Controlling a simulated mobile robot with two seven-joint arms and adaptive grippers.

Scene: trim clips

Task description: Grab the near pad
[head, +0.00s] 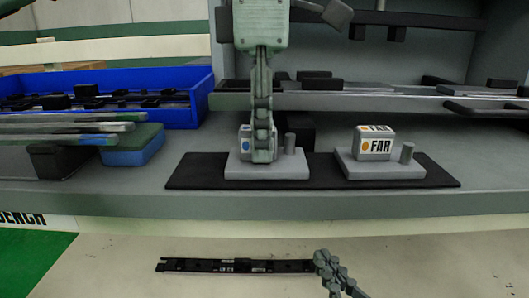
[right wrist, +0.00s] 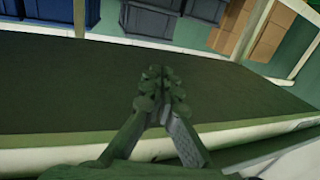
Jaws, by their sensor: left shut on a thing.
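The near pad (head: 244,142) is a small light grey block with a blue dot, on the left grey base plate (head: 285,172). My left gripper (head: 263,150) comes down over it from above, shut on it, and hides much of its right side. The far pad (head: 375,143), marked FAR with an orange dot, sits on the right base plate (head: 380,172). My right gripper (head: 322,261) is low in the head view, away from both pads. In the right wrist view its fingertips (right wrist: 161,88) are together with nothing visible between them.
A black mat (head: 325,184) lies under both base plates, each with a small post. A blue bin (head: 185,112) of black parts and a blue-green block (head: 135,147) stand left. A black strip (head: 235,266) ends close by my right gripper; contact is unclear.

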